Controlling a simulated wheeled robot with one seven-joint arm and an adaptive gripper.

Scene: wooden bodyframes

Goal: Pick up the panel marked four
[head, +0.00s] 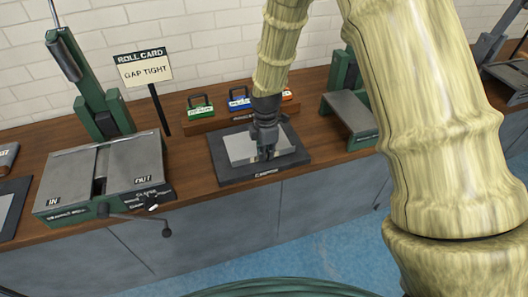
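A light grey flat panel (240,151) lies on a dark tray or mat (229,171) on the wooden bench; no number four can be read on it. My gripper (266,155) points down over the panel, right of its middle, and covers part of it. The fingertips are small and dark here, so I cannot tell their opening or whether they touch the panel. The label on the tray's front edge is too small to read.
A wooden rack (222,120) with green (200,108), blue (239,102) and partly hidden orange pieces stands behind. A roller machine (100,170) with a crank (165,229) is at left, beside a "GAP TIGHT" sign (144,71). A green-framed grey stand (350,112) is at right.

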